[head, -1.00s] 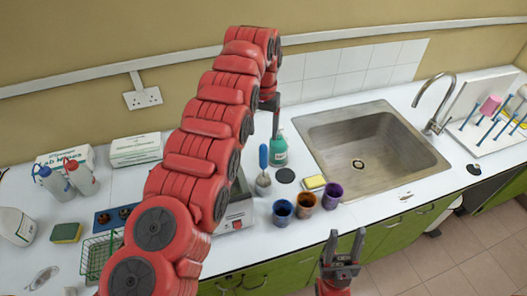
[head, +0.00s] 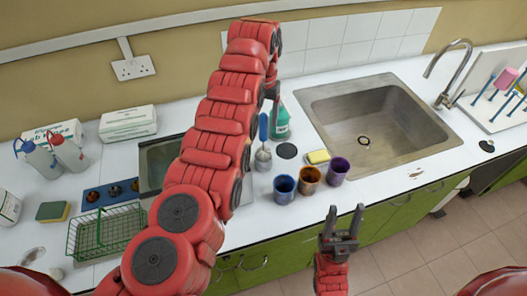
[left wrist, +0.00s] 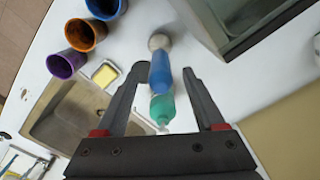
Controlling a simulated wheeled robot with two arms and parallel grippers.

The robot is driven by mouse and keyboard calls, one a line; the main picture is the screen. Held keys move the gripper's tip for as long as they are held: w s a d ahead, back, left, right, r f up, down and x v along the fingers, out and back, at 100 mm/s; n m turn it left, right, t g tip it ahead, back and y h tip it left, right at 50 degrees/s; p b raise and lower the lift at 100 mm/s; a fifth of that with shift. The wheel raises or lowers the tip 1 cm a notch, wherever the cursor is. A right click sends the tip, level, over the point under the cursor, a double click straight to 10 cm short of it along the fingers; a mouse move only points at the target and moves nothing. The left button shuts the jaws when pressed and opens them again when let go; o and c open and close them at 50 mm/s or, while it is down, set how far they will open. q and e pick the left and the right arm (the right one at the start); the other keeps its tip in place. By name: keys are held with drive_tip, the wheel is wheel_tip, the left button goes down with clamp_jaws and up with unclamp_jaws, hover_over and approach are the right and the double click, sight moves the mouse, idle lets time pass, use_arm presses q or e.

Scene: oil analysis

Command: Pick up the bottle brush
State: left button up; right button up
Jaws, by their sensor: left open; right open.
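The bottle brush shows its blue handle (head: 263,127) standing upright, its lower end in a small grey holder (head: 263,158) on the white counter. The brush head is hidden. My left gripper (head: 272,103) is open just above and beside the handle in the head view. In the left wrist view, the blue handle (left wrist: 160,72) lies between the two spread fingers, with gaps on both sides. I cannot tell whether the tips reach down to handle height. My right gripper (head: 343,222) is open and empty, in front of the counter edge.
A green bottle (head: 282,122) stands close behind the brush. Blue (head: 285,188), orange (head: 309,180) and purple (head: 338,170) cups stand in front, near a yellow sponge (head: 317,157). The sink (head: 320,103) is right; a green wire basket (head: 105,232) is left.

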sight(263, 130)
use_arm(q)
drive_tip(key=shift+a+f, duration=0.1)
drive_tip(key=shift+f, duration=0.25)
wheel_tip(263, 130, down, 4)
drive_tip(key=p, duration=0.3)
drive_tip(key=shift+f+p, duration=0.25)
drive_tip(key=shift+p, duration=0.15)
drive_tip(key=shift+f, duration=0.45)
clamp_jaws()
